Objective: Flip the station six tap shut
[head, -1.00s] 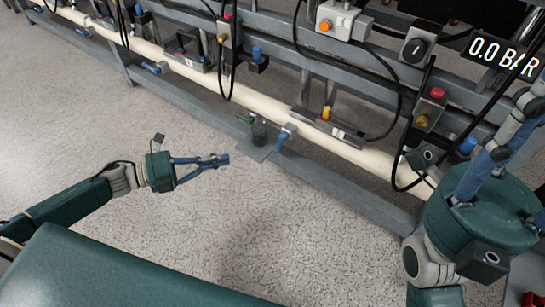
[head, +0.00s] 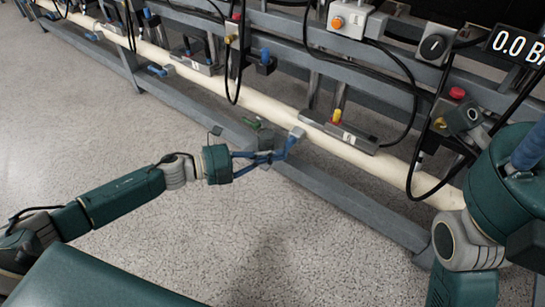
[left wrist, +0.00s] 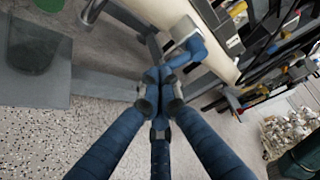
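The tap at the near station is a blue lever (head: 290,146) with a pale grey block at its upper end, on the cream pipe (head: 390,168). It sticks out from the pipe toward the floor side. In the left wrist view the blue lever (left wrist: 188,50) is just beyond my fingertips. My left gripper (head: 274,156) has its blue fingers drawn together, with the tips at the lever's lower end; they look to be touching it, but I cannot tell for sure. My right gripper (head: 527,150) is cut off at the right edge, and its fingertips are hidden.
A grey lower rail (head: 340,203) runs along the frame. Black cables hang before the pipe. A display (head: 515,45) reads 0.0. The near floor is clear.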

